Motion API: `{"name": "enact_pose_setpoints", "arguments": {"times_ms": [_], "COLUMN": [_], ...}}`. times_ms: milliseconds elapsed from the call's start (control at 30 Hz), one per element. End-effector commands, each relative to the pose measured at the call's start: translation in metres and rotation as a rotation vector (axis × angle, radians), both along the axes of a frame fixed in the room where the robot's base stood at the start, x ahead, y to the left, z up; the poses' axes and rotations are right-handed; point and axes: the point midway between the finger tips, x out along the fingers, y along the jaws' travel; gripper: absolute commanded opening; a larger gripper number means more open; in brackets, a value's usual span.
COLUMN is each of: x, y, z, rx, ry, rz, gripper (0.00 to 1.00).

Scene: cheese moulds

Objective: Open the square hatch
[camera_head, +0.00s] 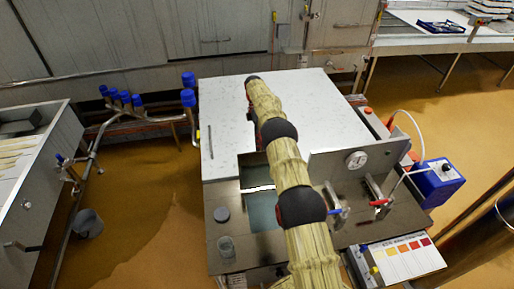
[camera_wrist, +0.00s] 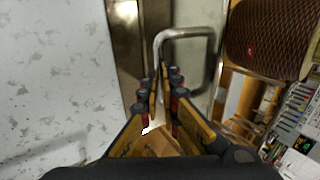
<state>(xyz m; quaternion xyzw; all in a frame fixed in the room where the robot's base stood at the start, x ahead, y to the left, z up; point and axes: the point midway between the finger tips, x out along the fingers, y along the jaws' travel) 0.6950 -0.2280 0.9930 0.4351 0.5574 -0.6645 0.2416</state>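The square hatch shows in the wrist view as a grey-green panel (camera_wrist: 187,75) with a U-shaped metal handle (camera_wrist: 190,33). My gripper (camera_wrist: 162,85) has its two fingers close together, one on each side of the handle's left leg, and appears shut on it. In the head view my arm runs up across the worktop and hides my gripper and the handle. A rectangular area with a bluish-green surface (camera_head: 262,212) shows just left of my arm. I cannot tell the hatch's tilt.
A large pale speckled top (camera_head: 222,110) lies behind and left of my arm. A grey disc (camera_head: 222,214) and a glass (camera_head: 226,246) stand on the front left. An upright gauge panel (camera_head: 335,162), valves and a blue box (camera_head: 437,184) stand at right.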

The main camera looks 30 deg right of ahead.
Motion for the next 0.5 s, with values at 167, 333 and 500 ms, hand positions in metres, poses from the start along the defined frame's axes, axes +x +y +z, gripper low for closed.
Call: {"name": "enact_pose_setpoints", "arguments": {"times_ms": [167,333,500], "x": [-0.0107,-0.0109,-0.0107], "y": [-0.0010,-0.0027,-0.0030], "z": [-0.0282,-0.0284,-0.0282], "rx": [0.016,0.018,0.018], "ry": [0.050,0.056,0.056], "rz": [0.000,0.000,0.000], "gripper": [0.00,0.00,0.00]}}
